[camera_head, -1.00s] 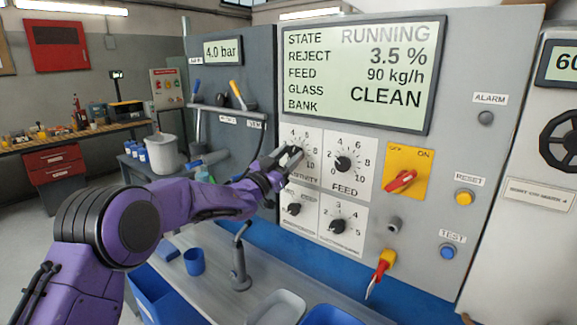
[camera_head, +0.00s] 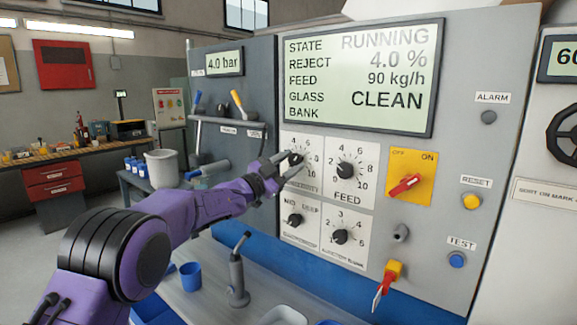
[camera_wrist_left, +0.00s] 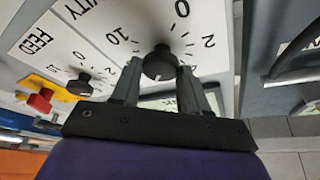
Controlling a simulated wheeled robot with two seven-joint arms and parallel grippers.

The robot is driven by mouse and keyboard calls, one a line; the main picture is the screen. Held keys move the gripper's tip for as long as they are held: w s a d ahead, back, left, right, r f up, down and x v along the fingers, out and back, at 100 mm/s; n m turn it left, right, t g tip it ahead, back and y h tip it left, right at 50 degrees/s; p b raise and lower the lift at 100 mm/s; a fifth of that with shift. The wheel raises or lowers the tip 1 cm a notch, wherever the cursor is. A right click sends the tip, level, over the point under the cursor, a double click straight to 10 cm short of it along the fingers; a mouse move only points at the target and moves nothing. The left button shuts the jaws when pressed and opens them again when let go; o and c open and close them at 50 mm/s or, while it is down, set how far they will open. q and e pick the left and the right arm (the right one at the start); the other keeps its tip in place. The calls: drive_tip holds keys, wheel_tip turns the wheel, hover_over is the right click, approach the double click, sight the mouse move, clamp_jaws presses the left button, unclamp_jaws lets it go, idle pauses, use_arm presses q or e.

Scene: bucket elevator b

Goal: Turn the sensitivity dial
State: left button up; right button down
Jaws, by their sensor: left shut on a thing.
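The sensitivity dial (camera_head: 296,158) is a black knob on a white numbered plate at the upper left of the control panel. My left gripper (camera_head: 285,163) is at this dial, its fingers pointing at the panel and partly hiding the plate. In the left wrist view the dial (camera_wrist_left: 159,63) sits between the two grey fingertips (camera_wrist_left: 160,74), which are shut on it. Part of its "SENSITIVITY" label shows there; the digits 0, 2 and 10 stand around the knob. The display (camera_head: 360,75) reads RUNNING, reject 4.0 %, feed 90 kg/h, glass bank CLEAN. My right gripper is not in view.
The feed dial (camera_head: 346,170) is close on the right, with two more dials below. A red switch on a yellow plate (camera_head: 410,175), a yellow reset button (camera_head: 472,202) and a blue test button (camera_head: 457,260) are further right. A grey handle (camera_head: 237,280) stands below.

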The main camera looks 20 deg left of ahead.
use_arm(q)
drive_tip(key=o, duration=1)
drive_tip(key=b+v, duration=0.4)
drive_tip(key=v, duration=0.6)
drive_tip(key=shift+s+a+f+b, duration=0.1)
drive_tip(key=shift+s+a+b, duration=0.05)
drive_tip(key=shift+b, duration=0.25)
